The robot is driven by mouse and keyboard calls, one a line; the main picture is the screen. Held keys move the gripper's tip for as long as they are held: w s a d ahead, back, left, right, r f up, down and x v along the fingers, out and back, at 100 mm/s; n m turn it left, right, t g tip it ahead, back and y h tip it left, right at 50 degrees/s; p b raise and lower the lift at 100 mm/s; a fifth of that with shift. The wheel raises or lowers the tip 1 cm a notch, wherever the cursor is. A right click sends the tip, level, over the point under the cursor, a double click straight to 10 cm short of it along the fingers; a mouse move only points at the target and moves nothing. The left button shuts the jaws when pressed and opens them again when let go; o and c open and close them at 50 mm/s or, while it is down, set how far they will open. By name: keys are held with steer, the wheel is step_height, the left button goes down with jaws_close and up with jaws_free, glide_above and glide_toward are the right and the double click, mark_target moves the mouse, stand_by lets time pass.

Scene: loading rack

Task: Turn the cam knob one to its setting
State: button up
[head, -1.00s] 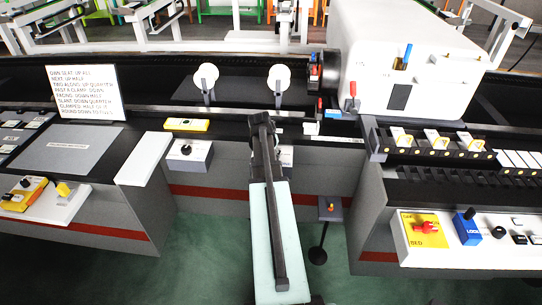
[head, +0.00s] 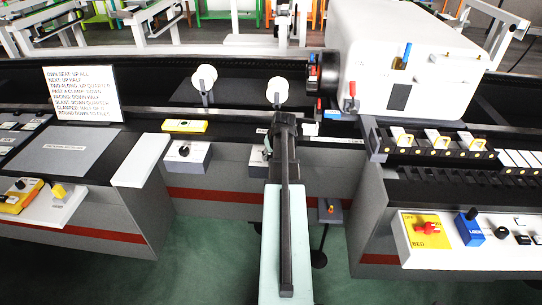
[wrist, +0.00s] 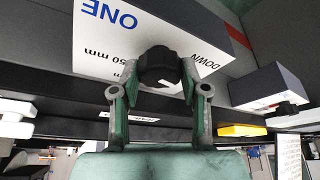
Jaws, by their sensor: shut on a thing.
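The cam knob one (wrist: 160,68) is a dark round knob on a white plate (wrist: 105,45) marked "ONE", "DOWN" and "50 mm" in the wrist view. My gripper (wrist: 158,90) has its two green fingers on either side of the knob and is shut on it. In the head view my gripper (head: 278,140) is at the front of the second white knob box (head: 257,160). My arm hides most of that box and its knob. The knob's exact setting cannot be read.
A similar box with a black knob (head: 184,151) stands to the left, below a yellow block (head: 185,126). A printed sign (head: 82,94) stands at the left. Two white discs (head: 278,91) rise behind my gripper. A large white machine housing (head: 385,60) stands at the right.

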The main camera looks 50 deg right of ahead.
steer(key=shift+n+y, duration=0.5)
steer(key=shift+n, duration=0.7)
steer(key=shift+s+b, duration=0.1)
steer(key=shift+b, duration=0.2)
steer(key=o, duration=1.1)
steer(key=shift+r, duration=0.1)
steer(key=v, duration=1.1)
steer(key=shift+s+r, duration=0.25)
steer(key=shift+r, duration=0.1)
